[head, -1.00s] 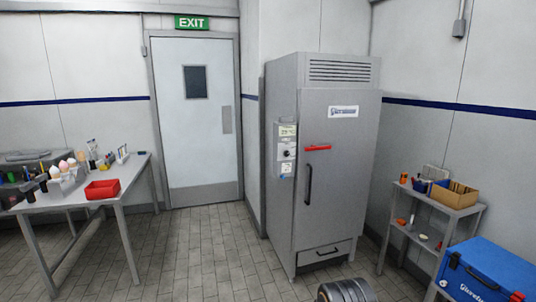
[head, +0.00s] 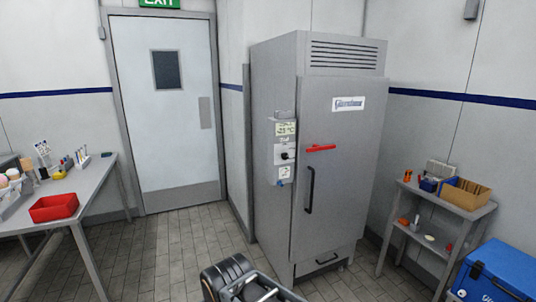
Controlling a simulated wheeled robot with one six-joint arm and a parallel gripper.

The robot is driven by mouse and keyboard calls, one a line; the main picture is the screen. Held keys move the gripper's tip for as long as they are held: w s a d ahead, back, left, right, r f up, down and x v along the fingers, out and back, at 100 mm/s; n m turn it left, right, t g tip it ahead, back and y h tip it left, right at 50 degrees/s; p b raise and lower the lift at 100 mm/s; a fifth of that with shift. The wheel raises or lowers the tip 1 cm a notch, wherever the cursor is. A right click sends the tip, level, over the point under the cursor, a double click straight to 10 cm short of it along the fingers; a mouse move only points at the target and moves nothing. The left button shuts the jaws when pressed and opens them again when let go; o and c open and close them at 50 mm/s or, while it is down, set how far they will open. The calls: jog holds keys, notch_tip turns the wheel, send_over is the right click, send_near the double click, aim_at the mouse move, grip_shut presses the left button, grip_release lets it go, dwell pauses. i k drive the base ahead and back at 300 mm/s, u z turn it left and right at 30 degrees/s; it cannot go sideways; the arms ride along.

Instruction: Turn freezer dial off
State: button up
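The grey upright freezer (head: 345,130) stands in the middle of the head view with its door shut. Its dial (head: 288,155) is a small dark knob on a pale panel on the freezer's left side, below a small display (head: 285,129). The dial's exact setting is too small to read. A red lever (head: 321,148) and a black vertical handle (head: 310,190) are on the front. Dark parts of my arm (head: 240,280) show at the bottom centre, well below and in front of the freezer. I cannot make out the gripper's fingertips.
A metal table (head: 95,190) with a red tray (head: 54,207) stands at the left. A grey shelf (head: 450,212) with a cardboard box (head: 465,194) and a blue cooler (head: 498,270) are at the right. The tiled floor (head: 185,250) left of the freezer is clear.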

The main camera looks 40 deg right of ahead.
aim_at(285, 156)
jog(key=z, duration=0.35)
jog(key=i, duration=1)
jog(key=z, duration=0.95)
jog(key=i, duration=0.25)
